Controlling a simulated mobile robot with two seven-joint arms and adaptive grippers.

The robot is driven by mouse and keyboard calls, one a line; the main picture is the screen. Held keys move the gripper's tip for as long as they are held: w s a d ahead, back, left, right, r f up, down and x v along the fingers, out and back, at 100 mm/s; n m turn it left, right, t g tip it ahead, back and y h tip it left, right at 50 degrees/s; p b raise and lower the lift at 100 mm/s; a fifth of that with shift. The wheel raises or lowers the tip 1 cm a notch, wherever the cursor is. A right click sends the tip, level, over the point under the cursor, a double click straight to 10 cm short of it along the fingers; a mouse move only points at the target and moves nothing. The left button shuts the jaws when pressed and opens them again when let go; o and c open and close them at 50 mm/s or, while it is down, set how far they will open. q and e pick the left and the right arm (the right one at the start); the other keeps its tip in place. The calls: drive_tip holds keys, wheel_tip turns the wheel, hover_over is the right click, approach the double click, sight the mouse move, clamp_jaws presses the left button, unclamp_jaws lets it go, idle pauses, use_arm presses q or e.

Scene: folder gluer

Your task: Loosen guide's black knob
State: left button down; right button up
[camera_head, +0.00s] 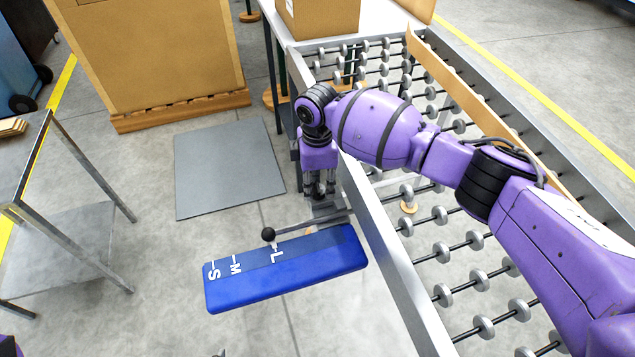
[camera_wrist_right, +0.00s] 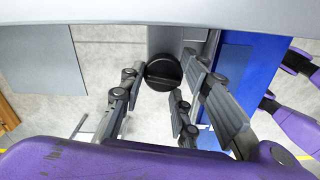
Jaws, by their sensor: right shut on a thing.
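The black knob (camera_wrist_right: 163,72) is round with a raised bar across its face and shows in the right wrist view. My right gripper (camera_wrist_right: 158,88) has its fingers on both sides of the knob and is shut on it. In the head view my right gripper (camera_head: 319,190) points down beside the conveyor rail and hides the knob. The guide is a blue plate (camera_head: 300,272) marked S, M and L, and its blue side also shows in the wrist view (camera_wrist_right: 235,75). A rod with a black ball end (camera_head: 268,234) lies over the plate near L. My left gripper is not clearly seen.
The roller conveyor (camera_head: 390,270) with its metal side rail runs along the right. A grey mat (camera_head: 228,165) lies on the floor. A large carton (camera_head: 150,50) stands on a pallet behind it, and a metal cart (camera_head: 75,235) stands at left.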

sight(318, 184)
drive_tip(key=o, duration=1)
drive_tip(key=shift+w+r, duration=0.25)
drive_tip(key=shift+w, duration=0.2)
drive_tip(key=shift+f, duration=0.15)
drive_tip(key=shift+s, duration=0.2)
wheel_tip(318, 184, up, 12)
drive_tip(key=shift+f, duration=0.1)
